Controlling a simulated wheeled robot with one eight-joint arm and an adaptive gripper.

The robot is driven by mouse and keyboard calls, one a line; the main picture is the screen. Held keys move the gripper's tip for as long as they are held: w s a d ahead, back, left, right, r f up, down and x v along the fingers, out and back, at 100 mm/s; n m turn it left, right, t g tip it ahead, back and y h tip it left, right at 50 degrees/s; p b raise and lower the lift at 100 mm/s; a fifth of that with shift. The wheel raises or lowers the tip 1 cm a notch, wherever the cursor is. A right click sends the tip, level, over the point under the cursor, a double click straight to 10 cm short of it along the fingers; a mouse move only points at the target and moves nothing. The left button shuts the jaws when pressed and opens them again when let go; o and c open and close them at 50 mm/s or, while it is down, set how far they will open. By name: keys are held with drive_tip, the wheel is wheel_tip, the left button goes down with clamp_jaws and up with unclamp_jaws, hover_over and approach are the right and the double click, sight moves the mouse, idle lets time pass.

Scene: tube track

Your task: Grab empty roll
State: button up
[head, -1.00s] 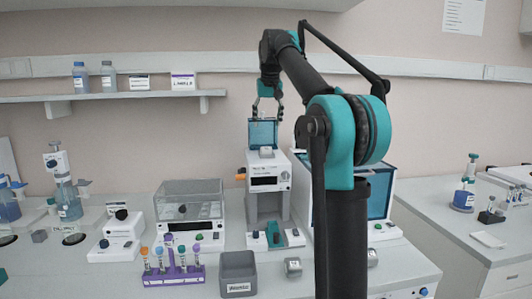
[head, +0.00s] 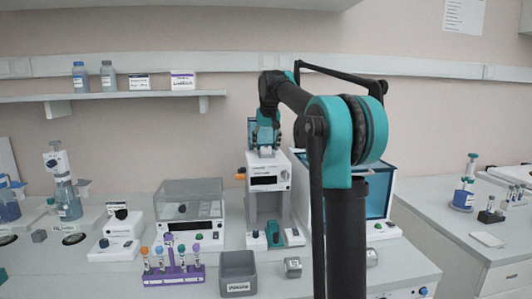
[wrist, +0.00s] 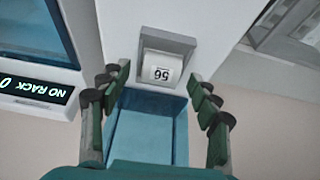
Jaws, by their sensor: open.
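The roll (wrist: 161,68) is a small white cylinder marked with a number that reads upside down in the wrist view. It sits in a grey holder (wrist: 166,39) on top of the white machine (head: 268,178). In the head view the roll (head: 266,152) is a small pale shape just below my gripper. My gripper (wrist: 160,82) is open, with one green-and-black finger on each side of the roll. I see gaps between the fingers and the roll. The machine's blue lid (wrist: 150,125) stands open behind, and my gripper (head: 265,146) is in front of it.
A blue-windowed machine (head: 379,196) stands close on the right; its display reads "NO RACK 0" in the wrist view. A clear-lidded device (head: 189,200) is on the left. A tube rack (head: 174,274) and a grey bin (head: 238,275) stand at the front.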

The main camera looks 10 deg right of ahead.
drive_tip(key=c, duration=0.9)
drive_tip(key=shift+r, duration=0.1)
